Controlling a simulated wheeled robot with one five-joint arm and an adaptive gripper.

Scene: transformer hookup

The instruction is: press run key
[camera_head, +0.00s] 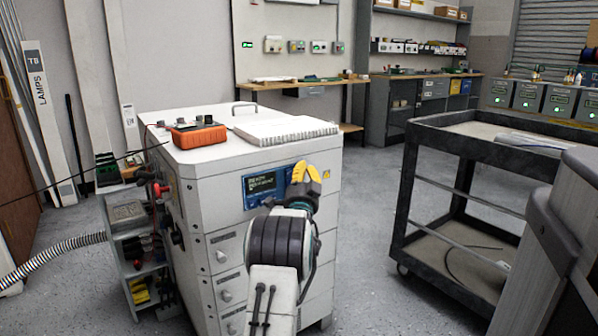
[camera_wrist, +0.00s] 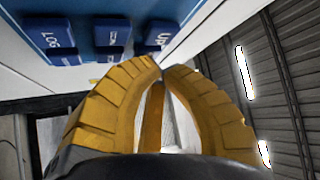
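A blue control panel (camera_head: 250,200) with a dark lit display (camera_head: 262,184) is on the upper front of the white cabinet (camera_head: 215,205). My gripper (camera_head: 305,168) has yellow fingers and is in front of the panel's right part, hiding what lies behind it. In the wrist view several blue keys stand out from the panel (camera_wrist: 135,8): a left key (camera_wrist: 48,40), a middle key (camera_wrist: 111,36) and a right key (camera_wrist: 161,34). The left label looks like "LOG" upside down; I cannot tell which is the run key. The fingertips (camera_wrist: 157,65) meet just below the right key, with nothing seen between them; contact is unclear.
An orange meter (camera_head: 199,136) and an open notebook (camera_head: 285,130) lie on the cabinet top. A dark cart (camera_head: 408,185) stands to the right, with floor between it and the cabinet. A small shelf (camera_head: 133,262) and a ribbed hose (camera_head: 55,257) are at the left.

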